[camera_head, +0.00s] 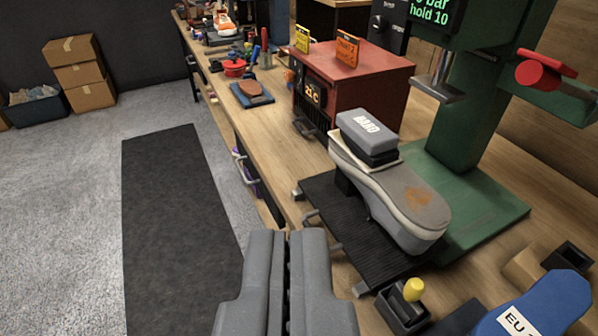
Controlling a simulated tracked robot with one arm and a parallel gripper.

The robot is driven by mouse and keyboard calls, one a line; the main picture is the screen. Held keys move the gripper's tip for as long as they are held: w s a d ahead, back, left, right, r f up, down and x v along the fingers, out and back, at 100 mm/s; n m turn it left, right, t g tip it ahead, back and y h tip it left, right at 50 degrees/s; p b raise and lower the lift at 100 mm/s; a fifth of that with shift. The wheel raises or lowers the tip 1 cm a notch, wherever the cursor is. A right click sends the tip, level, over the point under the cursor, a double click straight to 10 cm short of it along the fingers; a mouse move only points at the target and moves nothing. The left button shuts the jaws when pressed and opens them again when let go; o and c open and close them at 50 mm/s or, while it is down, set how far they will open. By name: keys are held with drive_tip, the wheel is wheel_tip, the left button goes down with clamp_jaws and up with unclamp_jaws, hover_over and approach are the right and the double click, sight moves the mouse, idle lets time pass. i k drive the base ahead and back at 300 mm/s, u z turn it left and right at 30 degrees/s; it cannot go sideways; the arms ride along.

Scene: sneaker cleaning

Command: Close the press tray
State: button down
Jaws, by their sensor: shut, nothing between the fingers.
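The press tray (345,238) is a black ribbed plate, pulled out in front of the green press (478,150) on the wooden bench. A sneaker sole or upside-down shoe (395,200) with a brown patch lies on it. A grey block marked "HARD" (366,124) sits at the shoe's far end. The tray's metal handle (318,226) shows on its near-left edge. My gripper (288,240) is at the bottom middle, shut and empty, its tips beside the handle in the picture. I cannot tell whether they touch it.
A red heater box (350,85) stands behind the tray. A yellow-knobbed lever (413,290) and a blue shoe form (540,305) are at the front right. A dark floor mat (175,210) lies left of the bench. The floor there is clear.

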sight(387, 221)
drive_tip(key=u, duration=0.35)
drive_tip(key=i, duration=0.85)
drive_tip(key=z, duration=0.7)
